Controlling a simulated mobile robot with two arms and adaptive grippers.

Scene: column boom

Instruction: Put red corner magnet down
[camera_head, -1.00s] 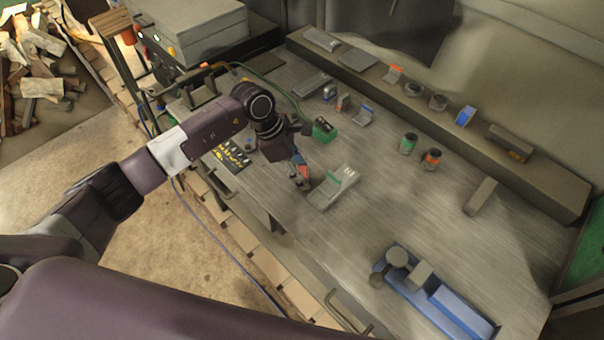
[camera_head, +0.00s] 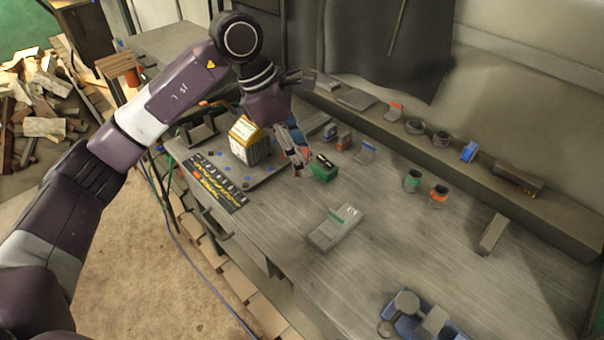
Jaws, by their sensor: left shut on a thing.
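My left gripper (camera_head: 297,162) is shut on the red corner magnet (camera_head: 304,153). Only a small red patch of the magnet shows between the fingers. The gripper points down over the workbench (camera_head: 390,250), just left of a small green box with a dark top (camera_head: 324,172). I cannot tell whether the magnet touches the bench or hangs above it. My right gripper is out of view.
A yellow and white carton (camera_head: 246,133) stands on a grey plate left of the gripper. A grey device (camera_head: 335,228) lies nearer on the bench.

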